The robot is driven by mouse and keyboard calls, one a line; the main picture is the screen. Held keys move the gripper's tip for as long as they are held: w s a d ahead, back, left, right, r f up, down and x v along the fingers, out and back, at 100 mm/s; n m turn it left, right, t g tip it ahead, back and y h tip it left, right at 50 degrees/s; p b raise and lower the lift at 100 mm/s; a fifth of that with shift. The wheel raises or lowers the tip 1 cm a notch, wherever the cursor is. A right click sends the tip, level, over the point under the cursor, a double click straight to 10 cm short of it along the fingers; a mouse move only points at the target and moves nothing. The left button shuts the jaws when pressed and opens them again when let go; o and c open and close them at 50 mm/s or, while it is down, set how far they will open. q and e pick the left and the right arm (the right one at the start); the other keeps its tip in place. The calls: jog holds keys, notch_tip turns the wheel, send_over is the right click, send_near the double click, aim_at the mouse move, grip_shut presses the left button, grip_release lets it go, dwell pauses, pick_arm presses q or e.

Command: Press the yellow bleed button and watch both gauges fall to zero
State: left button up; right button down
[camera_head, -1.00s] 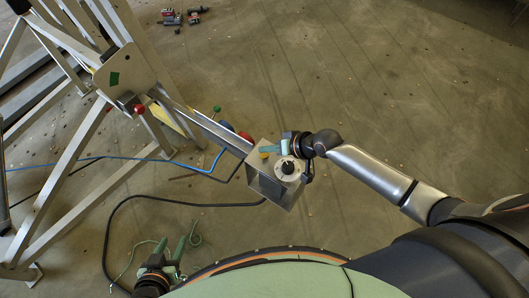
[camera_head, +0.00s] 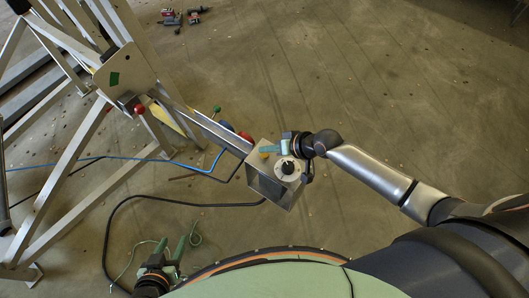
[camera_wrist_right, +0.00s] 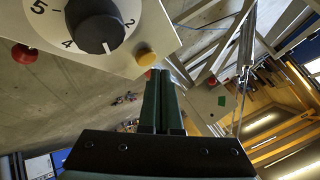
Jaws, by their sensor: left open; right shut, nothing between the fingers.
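The metal control box (camera_head: 283,190) sits at the end of a slanted metal arm in the head view. Its top face carries a black dial (camera_head: 288,167) and the yellow button (camera_head: 264,156). The yellow button also shows in the right wrist view (camera_wrist_right: 146,57), just beyond my fingertips. My right gripper (camera_head: 265,149) is shut and empty over the box's far edge, close to the button; I cannot tell whether it touches. Its shut fingers show in the wrist view (camera_wrist_right: 160,72). My left gripper (camera_head: 174,245) is open and empty, low over the floor. I cannot make out the gauges.
A metal frame (camera_head: 70,180) fills the left side, with a red knob (camera_head: 139,109) on it. A green-tipped lever (camera_head: 216,109) stands beside the slanted arm. A black hose (camera_head: 150,202) and a blue hose (camera_head: 130,156) cross the floor. The floor on the right is clear.

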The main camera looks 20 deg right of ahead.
aim_at(268, 156)
jog(key=shift+f, duration=0.1)
jog(key=shift+f, duration=0.3)
jog(key=shift+f+b, duration=0.4)
jog(key=shift+b, duration=0.05)
dwell(0.6)
dwell(0.4)
jog(key=shift+r+p, duration=0.8)
jog(key=shift+p, duration=0.1)
notch_tip(268, 156, up, 5)
jog(key=p, duration=0.5)
jog(key=shift+r, duration=0.1)
